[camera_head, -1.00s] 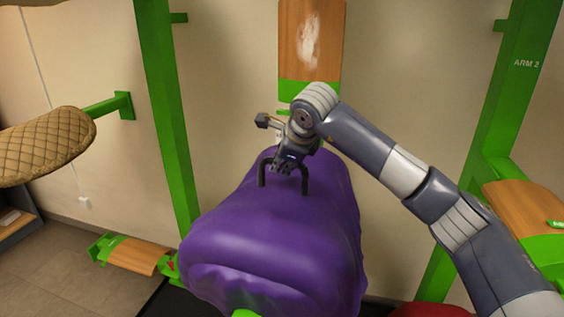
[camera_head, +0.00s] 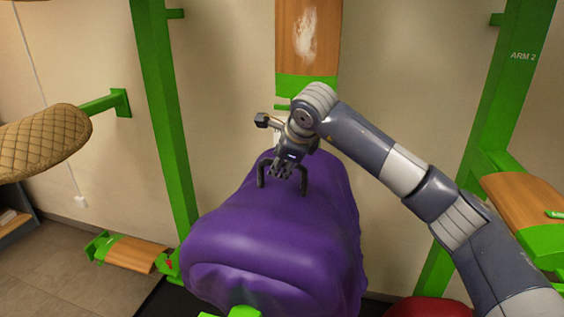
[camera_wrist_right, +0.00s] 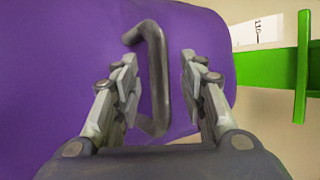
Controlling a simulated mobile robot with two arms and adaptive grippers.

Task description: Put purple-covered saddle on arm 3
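The purple-covered saddle (camera_head: 275,240) fills the lower middle of the head view. A dark bar handle (camera_wrist_right: 156,75) stands on it; in the head view its two ends show beside my gripper. My right gripper (camera_head: 281,172) is over this handle. In the right wrist view, my right gripper's fingers (camera_wrist_right: 158,88) are apart, one on each side of the handle bar, with gaps between bar and fingers. My left gripper is not in view. No label reading arm 3 is visible.
A green rack post (camera_head: 170,120) stands left, another post labelled ARM 2 (camera_head: 510,90) right. A wood-topped arm (camera_head: 525,205) is at right, a wood-and-green one (camera_head: 308,45) at top. A quilted tan saddle (camera_head: 45,142) is left. A low wood-topped piece (camera_head: 130,254) is lower left.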

